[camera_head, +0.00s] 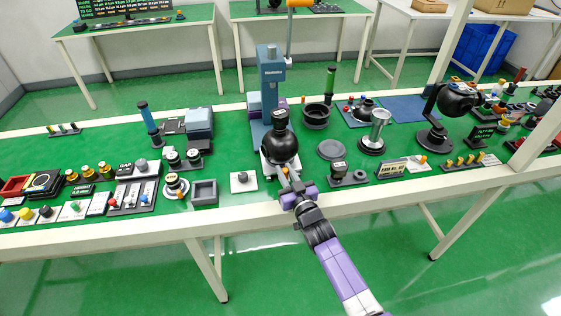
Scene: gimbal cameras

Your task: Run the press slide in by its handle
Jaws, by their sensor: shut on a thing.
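The press (270,68) is a blue-grey upright column with an orange-tipped lever at its top, standing near the middle of the bench. Its slide (268,170) is a light plate at the base, on the near side. A black round-bodied piece with a narrow top (279,146) sits over the slide and covers much of it. The slide's handle (285,173) is small and orange, at the near end. My gripper (291,189), purple and black, reaches in from the front edge and is shut on the handle. The fingertips are small here and partly hide the handle.
A white plate with a knob (243,182) and a grey square tray (204,193) stand to the left. A dark block with a knob (338,171) stands close on the right. The green bench (235,150) is crowded; its pale front rail (235,218) runs beneath my arm.

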